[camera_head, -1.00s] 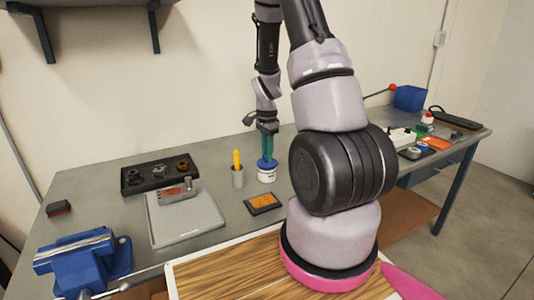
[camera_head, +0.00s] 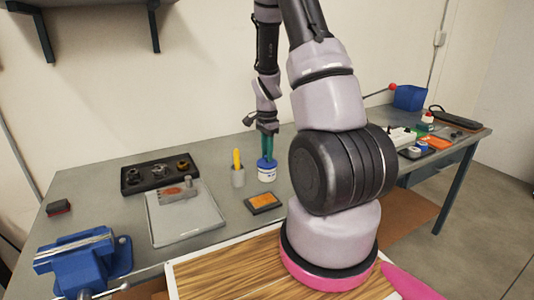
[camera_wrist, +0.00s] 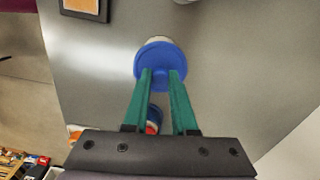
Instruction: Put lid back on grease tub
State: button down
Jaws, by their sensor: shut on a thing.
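The grease tub (camera_head: 267,178) is a small white round tub with a blue label, upright on the grey bench. The blue lid (camera_head: 265,162) is at its top. In the wrist view the lid (camera_wrist: 150,58) is a blue disc, with a sliver of the white tub (camera_wrist: 158,39) showing past its far edge. My gripper (camera_wrist: 161,74) has green fingers, shut on the lid from above; it also shows in the head view (camera_head: 269,155). Whether the lid is fully seated or slightly raised or offset, I cannot tell.
An orange-topped dark tray (camera_head: 263,202) lies in front. A grey plate (camera_head: 185,220), black holder (camera_head: 158,176) and blue vise (camera_head: 85,262) are further left. Small items crowd the right end.

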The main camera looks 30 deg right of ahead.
dwell(0.3)
jog(key=shift+c, duration=0.8)
grip_release()
jog(key=shift+r, duration=3.5)
grip_shut()
